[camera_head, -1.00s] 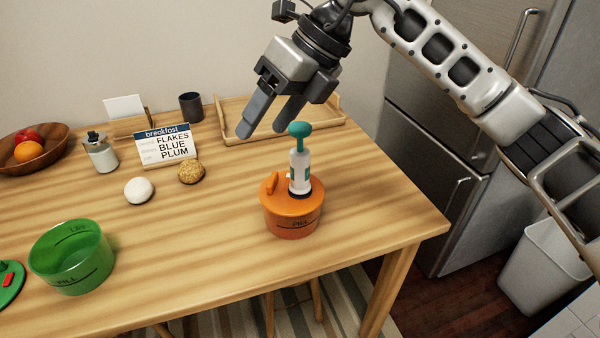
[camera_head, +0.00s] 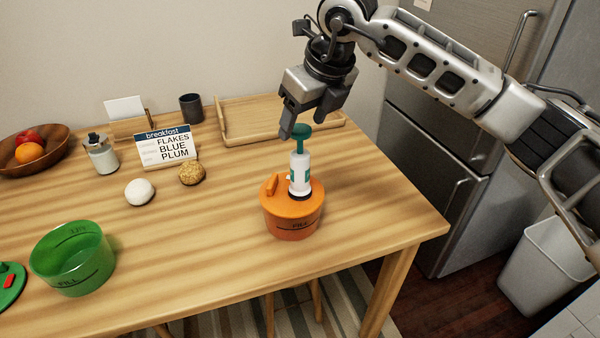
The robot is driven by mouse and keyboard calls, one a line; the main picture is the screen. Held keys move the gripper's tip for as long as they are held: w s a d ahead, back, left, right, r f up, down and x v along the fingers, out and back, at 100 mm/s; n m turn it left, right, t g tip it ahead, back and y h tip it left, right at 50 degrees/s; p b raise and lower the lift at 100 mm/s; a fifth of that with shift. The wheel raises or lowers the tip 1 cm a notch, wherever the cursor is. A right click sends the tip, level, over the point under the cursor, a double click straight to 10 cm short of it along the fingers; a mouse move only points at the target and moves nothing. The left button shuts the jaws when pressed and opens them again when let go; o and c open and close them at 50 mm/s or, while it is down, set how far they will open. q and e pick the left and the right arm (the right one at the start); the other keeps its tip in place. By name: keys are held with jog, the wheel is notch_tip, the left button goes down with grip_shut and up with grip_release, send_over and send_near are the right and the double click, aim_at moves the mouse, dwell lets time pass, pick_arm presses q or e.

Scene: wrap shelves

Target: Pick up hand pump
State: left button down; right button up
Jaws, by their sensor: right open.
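The hand pump (camera_head: 300,172) has a white body and a teal handle on top. It stands upright on the lid of an orange round container (camera_head: 292,216) near the right end of the table. My right gripper (camera_head: 303,128) points down just above and around the pump's teal handle. Its fingers are open, and one finger overlaps the handle's left side in the picture. I cannot tell whether it touches the handle. My left gripper is not in view.
A wooden tray (camera_head: 232,138) lies behind the pump. The table's front right is clear.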

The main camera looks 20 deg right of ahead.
send_over(300, 173)
jog(key=w, duration=0.2)
jog(key=f, duration=0.5)
jog(key=shift+w+d+p, duration=0.1)
jog(key=shift+w+p, duration=0.1)
jog(key=shift+p, duration=0.2)
jog(key=shift+r, duration=0.15)
grip_shut()
